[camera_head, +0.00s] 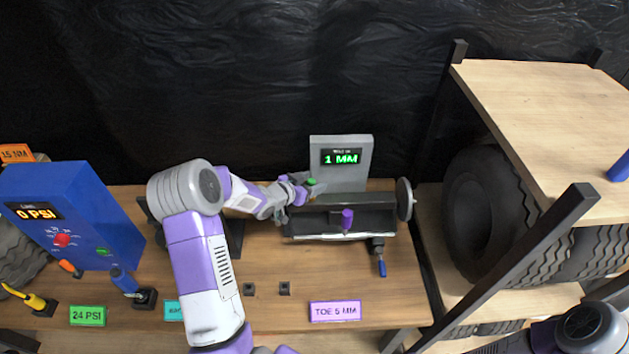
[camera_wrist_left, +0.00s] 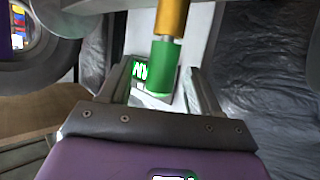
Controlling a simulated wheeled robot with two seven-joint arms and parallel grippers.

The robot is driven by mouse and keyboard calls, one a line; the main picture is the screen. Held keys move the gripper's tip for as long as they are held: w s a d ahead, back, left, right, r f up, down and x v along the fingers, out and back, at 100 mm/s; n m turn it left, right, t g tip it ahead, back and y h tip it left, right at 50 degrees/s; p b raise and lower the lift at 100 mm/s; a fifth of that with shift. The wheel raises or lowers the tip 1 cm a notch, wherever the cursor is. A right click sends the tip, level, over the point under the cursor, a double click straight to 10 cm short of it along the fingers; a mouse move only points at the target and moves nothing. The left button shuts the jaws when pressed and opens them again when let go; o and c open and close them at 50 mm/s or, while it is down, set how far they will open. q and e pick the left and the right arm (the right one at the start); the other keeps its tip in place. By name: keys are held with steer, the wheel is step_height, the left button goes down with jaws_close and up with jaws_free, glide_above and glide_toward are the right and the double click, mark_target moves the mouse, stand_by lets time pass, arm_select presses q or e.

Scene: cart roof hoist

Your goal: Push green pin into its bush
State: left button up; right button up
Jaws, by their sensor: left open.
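The green pin (camera_head: 312,182) shows as a small green end on the grey gauge with the screen (camera_head: 341,158), which reads 1 MM. In the left wrist view the green pin (camera_wrist_left: 165,67) is larger, with a gold-coloured cylinder (camera_wrist_left: 171,17) in line with it; I cannot tell whether this is its bush. My left gripper (camera_head: 300,190) is at the gauge beside the pin. In the left wrist view the open left fingers (camera_wrist_left: 158,80) stand on either side of the green end, with gaps showing. A purple pin (camera_head: 347,217) is on the gauge's front.
A grey disc (camera_head: 404,199) is at the gauge's right end. A blue box (camera_head: 72,215) reading 0 PSI stands left. A blue-handled tool (camera_head: 381,262) and a TOE 5 MM label (camera_head: 335,311) are in front. A tyre rack (camera_head: 540,120) stands right.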

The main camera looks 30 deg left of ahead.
arm_select(q)
steer(key=v, duration=0.6)
steer(key=shift+p, duration=0.35)
